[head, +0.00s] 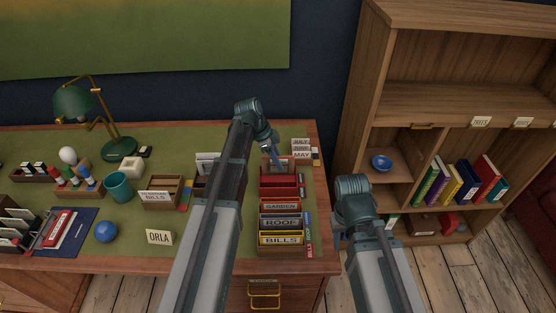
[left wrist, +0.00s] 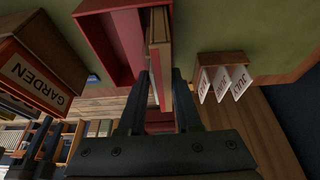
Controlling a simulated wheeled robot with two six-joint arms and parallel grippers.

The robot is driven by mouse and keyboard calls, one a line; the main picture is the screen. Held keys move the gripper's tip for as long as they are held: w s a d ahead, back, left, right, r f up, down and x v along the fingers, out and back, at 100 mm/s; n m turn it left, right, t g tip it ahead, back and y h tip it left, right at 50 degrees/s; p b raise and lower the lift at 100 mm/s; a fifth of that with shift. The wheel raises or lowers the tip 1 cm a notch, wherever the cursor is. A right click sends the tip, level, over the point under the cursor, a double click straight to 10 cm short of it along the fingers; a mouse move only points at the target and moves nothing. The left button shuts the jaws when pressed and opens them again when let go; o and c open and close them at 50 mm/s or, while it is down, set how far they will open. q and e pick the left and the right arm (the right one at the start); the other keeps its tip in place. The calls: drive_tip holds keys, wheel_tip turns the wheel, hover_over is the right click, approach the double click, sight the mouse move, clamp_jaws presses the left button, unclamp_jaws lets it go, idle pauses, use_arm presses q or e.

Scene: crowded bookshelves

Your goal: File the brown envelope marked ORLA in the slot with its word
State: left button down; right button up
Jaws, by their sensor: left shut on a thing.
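My left gripper (head: 275,150) is shut on a thin brown envelope (left wrist: 158,28), which it holds upright at the back of the sorter (head: 262,248). In the left wrist view the envelope is between the two fingers (left wrist: 160,105), beside a red-walled compartment (left wrist: 108,45); I cannot tell whether its lower edge is inside a slot. No word is readable on it. The sorter's labels read GARDEN (head: 281,206), ROOF (head: 282,223) and BILLS (head: 282,240). A cream card marked ORLA (head: 160,237) stands on the desk. My right gripper (head: 340,238) is right of the desk, its fingers unclear.
Month cards (head: 301,148) stand close behind the sorter, at the desk's right edge. A wooden card box (head: 162,190), a teal cup (head: 118,186), a blue ball (head: 106,231) and a green lamp (head: 75,103) are on the left. A bookshelf (head: 400,130) stands to the right.

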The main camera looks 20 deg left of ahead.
use_arm(q)
drive_tip(key=c, duration=0.5)
unclamp_jaws()
wheel_tip(320, 180, up, 7)
drive_tip(key=p, duration=0.7)
drive_tip(key=shift+r, duration=0.1)
use_arm(e)
wheel_tip(320, 180, up, 7)
